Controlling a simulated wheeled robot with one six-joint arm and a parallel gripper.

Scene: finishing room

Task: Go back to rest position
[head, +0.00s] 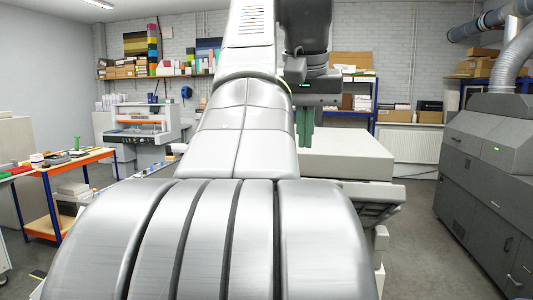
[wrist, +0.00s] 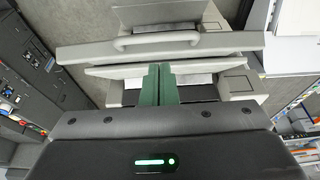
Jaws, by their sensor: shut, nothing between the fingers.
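My gripper (head: 304,130) hangs below the dark wrist of my raised arm, just right of centre in the head view. Its two green fingers are together with nothing between them. In the wrist view the green fingers (wrist: 158,85) point away from the camera, side by side and shut. They appear in front of a pale grey machine with a handle bar (wrist: 160,42). My own large silver arm links fill the middle of the head view and hide much behind them.
A large pale block-like machine (head: 345,157) stands close behind and right of the fingers. A workbench with blue legs (head: 50,210) is at left, and a cutting machine (head: 140,127) stands behind it. A dark grey machine (head: 485,180) with ducts stands at right. Floor (head: 425,240) is clear between.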

